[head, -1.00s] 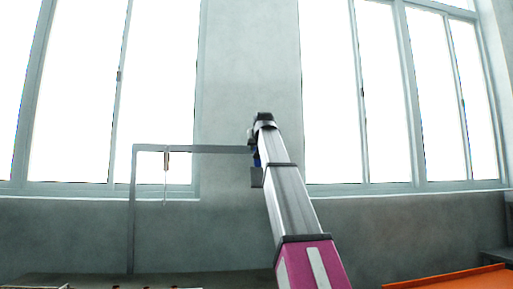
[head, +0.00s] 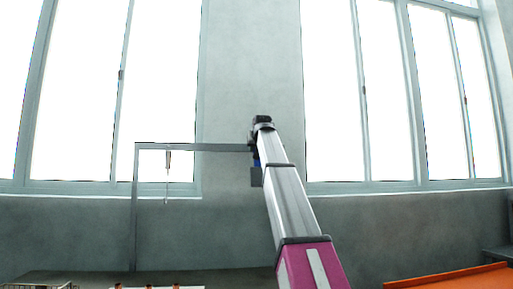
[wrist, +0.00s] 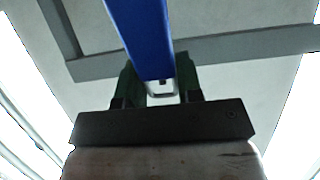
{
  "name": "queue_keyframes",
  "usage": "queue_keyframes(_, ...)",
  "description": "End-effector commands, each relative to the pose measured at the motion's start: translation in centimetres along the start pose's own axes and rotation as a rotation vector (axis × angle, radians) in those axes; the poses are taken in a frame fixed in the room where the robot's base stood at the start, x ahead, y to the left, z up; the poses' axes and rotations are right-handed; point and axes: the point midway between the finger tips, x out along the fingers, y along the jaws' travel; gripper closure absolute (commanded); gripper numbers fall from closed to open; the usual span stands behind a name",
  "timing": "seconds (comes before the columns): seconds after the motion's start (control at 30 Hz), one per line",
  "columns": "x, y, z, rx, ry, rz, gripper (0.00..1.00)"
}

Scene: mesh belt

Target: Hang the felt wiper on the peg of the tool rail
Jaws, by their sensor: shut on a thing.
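The felt wiper has a blue handle (wrist: 142,35) and, in the head view, a dark grey block (head: 256,177) hanging below the blue part. My gripper (wrist: 158,88) is shut on the handle near its end, where a pale tip with a small hole shows between the fingers. The wiper's head is outside the wrist view. The tool rail (head: 200,147) is a grey horizontal bar on a post; it also shows behind my gripper in the wrist view (wrist: 250,46). My gripper overlaps the rail's right end in the head view. I cannot make out the free peg.
A thin tool (head: 168,163) hangs from the rail left of my gripper. The rail's post (head: 133,215) stands at the left. A wire crate and several small things (head: 148,287) show at the lower left edge. An orange surface (head: 450,276) lies at the lower right.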

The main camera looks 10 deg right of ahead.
Motion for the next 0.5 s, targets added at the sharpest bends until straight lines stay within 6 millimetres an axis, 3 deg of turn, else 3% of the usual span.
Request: queue_keyframes(0.5, 2.5, 0.0, -0.8, 0.0, 0.0, 0.0, 0.9)
